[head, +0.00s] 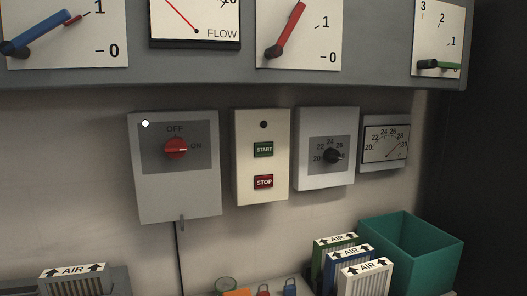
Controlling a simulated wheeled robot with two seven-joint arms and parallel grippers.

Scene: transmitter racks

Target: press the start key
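The green START key (264,149) is on a cream wall box (246,182), in the middle of the head view. A red STOP key (264,181) is below it, and a dark round lamp (264,125) is above it. To the left, a grey switch box (180,205) has a red rotary handle (176,148) lying level toward ON, with a white lit lamp (145,123) at its top left. Neither of my grippers shows in this view, so I cannot see their state.
A dial box (326,182) and a small meter (386,155) hang to the right. Gauges with coloured levers line the grey panel (200,73) above. Below are a teal bin (432,262), AIR filters (364,277) and small padlocks (289,287). The wall front is clear.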

